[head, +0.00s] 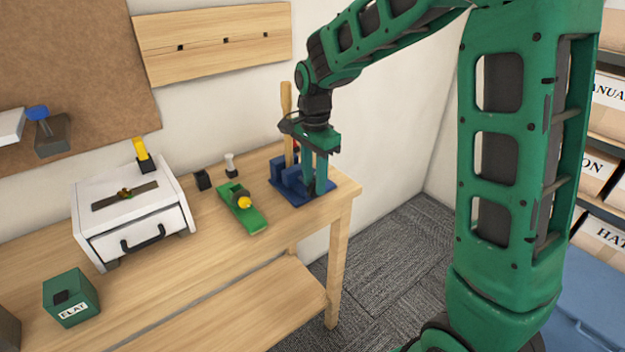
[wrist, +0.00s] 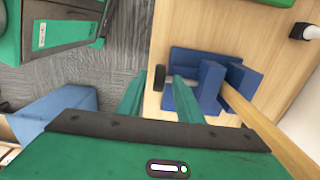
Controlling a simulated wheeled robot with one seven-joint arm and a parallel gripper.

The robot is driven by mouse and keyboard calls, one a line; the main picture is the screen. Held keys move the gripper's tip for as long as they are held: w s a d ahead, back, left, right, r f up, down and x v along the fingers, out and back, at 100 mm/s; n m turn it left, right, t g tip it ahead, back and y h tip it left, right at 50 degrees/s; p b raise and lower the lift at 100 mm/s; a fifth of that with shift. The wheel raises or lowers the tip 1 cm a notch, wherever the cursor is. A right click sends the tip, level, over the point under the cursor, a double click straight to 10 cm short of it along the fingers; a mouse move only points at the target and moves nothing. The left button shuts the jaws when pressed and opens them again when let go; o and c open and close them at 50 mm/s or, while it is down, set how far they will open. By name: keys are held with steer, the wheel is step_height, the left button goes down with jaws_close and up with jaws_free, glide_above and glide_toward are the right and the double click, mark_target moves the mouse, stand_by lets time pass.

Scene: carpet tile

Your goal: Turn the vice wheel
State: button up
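The blue vice (head: 289,180) sits on the right end of the wooden workbench, with a wooden bar (head: 287,112) standing up between its jaws. The vice also shows in the wrist view (wrist: 209,88). Its small dark wheel (wrist: 159,77) shows in the wrist view at the near side of the vice, by the bench edge. My gripper (head: 315,184) points down over that side of the vice. In the wrist view its two green fingers (wrist: 156,92) are apart, and the wheel appears in the gap between their tips. I cannot tell whether either finger touches it.
A green tool with a yellow knob (head: 243,207) lies left of the vice. Small black and white items (head: 231,166) stand behind it. A white box with a handle (head: 135,215) and a green box (head: 71,298) are farther left. Carpet floor (head: 390,262) lies right of the bench.

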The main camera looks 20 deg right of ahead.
steer(key=shift+f, duration=0.2)
jaws_close()
steer(key=shift+a+h, duration=0.1)
steer(key=shift+h, duration=0.2)
steer(key=shift+s+a+t+h, duration=0.1)
steer(key=shift+a+t+h, duration=0.4)
steer(key=shift+h, duration=0.6)
steer(key=h, duration=0.2)
steer(key=a+t+h, duration=0.1)
steer(key=h, duration=0.1)
steer(key=shift+s+f, duration=0.15)
steer(key=shift+f, duration=0.25)
steer(key=shift+s+a+f+t+h, duration=0.1)
steer(key=shift+a+f+t+h, duration=0.15)
steer(key=shift+h, duration=0.35)
steer(key=shift+a+f+t+h, duration=0.1)
steer(key=shift+t+h, duration=0.25)
steer(key=shift+h, duration=0.25)
steer(key=shift+a+f+t+h, duration=0.1)
steer(key=shift+f+t+h, duration=0.25)
steer(key=shift+h, duration=0.7)
steer(key=shift+a+f+t+h, duration=0.1)
steer(key=shift+f+t+h, duration=0.2)
steer(key=shift+h, duration=0.75)
